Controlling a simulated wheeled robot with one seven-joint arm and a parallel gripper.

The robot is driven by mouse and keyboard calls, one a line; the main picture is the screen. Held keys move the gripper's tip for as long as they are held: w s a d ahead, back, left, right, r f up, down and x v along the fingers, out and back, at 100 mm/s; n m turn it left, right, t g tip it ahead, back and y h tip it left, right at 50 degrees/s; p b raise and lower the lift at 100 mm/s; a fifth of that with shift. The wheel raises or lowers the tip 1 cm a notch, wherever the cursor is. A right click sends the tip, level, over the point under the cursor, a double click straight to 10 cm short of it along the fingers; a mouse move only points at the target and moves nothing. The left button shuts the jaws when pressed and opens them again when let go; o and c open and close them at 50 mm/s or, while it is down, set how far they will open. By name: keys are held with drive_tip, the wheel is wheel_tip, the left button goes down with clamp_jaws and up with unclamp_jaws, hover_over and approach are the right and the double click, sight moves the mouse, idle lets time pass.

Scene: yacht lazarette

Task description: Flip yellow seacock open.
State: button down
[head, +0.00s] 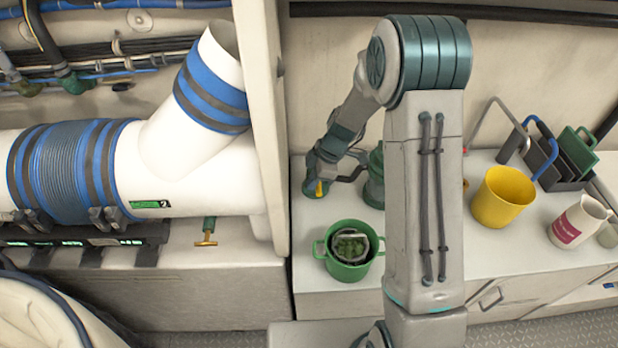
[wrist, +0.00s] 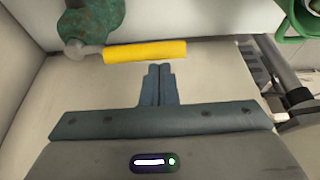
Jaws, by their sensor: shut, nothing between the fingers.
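The yellow seacock handle (wrist: 145,51) lies across the upper middle of the wrist view, joined at its left end by a metal pivot to a green valve body (wrist: 92,18). A small part of the yellow handle (head: 320,188) shows in the head view at the left end of the counter, partly hidden by my wrist. My gripper (wrist: 158,70) is shut and empty. Its fingertips appear just below the handle's middle in the wrist view, with a small visible gap. Whether they are level with the handle in height I cannot tell.
A green two-handled pot (head: 348,262) stands in front of my gripper on the counter (head: 440,225). A dark green cylinder (head: 374,180) stands just right of it. A yellow bucket (head: 502,197) and a white jug (head: 578,222) are farther right. A white partition (head: 262,120) rises at left.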

idle(0.3)
drive_tip(key=shift+d+n+b, duration=0.3)
drive_tip(key=shift+n+b, duration=0.1)
drive_tip(key=shift+b, duration=0.15)
